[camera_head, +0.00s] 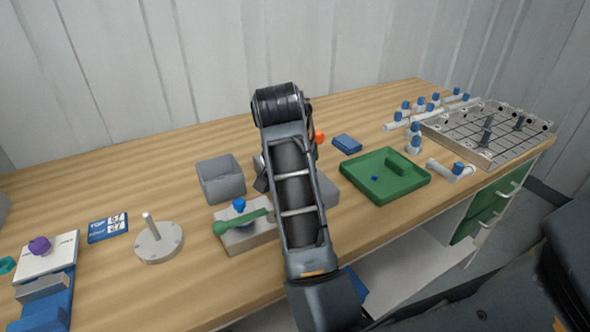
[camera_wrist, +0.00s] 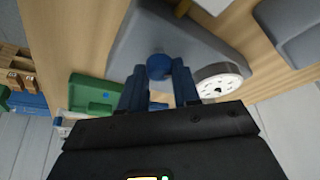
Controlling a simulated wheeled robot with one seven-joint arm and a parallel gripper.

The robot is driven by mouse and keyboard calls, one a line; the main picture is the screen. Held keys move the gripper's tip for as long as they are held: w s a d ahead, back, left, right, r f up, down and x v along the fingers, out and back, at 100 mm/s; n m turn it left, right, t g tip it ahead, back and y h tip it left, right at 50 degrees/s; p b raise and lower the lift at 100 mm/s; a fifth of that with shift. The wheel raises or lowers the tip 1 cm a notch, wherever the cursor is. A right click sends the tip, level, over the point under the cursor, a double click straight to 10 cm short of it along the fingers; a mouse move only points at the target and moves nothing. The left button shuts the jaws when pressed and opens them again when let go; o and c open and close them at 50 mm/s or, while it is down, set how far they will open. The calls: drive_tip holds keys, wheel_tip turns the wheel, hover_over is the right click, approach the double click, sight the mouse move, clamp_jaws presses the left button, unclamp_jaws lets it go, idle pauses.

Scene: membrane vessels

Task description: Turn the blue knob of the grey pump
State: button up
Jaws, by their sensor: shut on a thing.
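The grey pump (camera_wrist: 195,38) fills the upper middle of the wrist view, with a round white dial (camera_wrist: 218,84) on its right side. Its blue knob (camera_wrist: 158,66) sits between the two dark blue fingers of my gripper (camera_wrist: 158,72). The fingers are shut on the knob from both sides. The knob and my fingertips are hidden there.
A green tray (camera_head: 353,188) lies to the right. A disc with a post (camera_head: 160,246) stands further left.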

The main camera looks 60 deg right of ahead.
drive_tip(key=n+p, duration=0.1)
drive_tip(key=n, duration=0.1)
drive_tip(key=n+t+p, duration=0.1)
drive_tip(key=n+p, duration=0.1)
drive_tip(key=n+t+y+p, duration=0.1)
drive_tip(key=n+p, duration=0.1)
drive_tip(key=shift+s+d+r+n, duration=0.1)
drive_tip(key=shift+s+r+n, duration=0.1)
drive_tip(key=shift+s+n, duration=0.1)
drive_tip(key=n, duration=0.2)
drive_tip(key=n+t+y+p, duration=0.1)
drive_tip(key=n, duration=0.1)
drive_tip(key=shift+w+d+f+n+y, duration=0.1)
drive_tip(key=shift+f+n+y, duration=0.05)
drive_tip(key=shift+n+y, duration=0.2)
drive_tip(key=shift+n+t, duration=0.3)
drive_tip(key=shift+n, duration=0.05)
drive_tip(key=o, duration=1.1)
drive_tip(key=shift+c, duration=0.2)
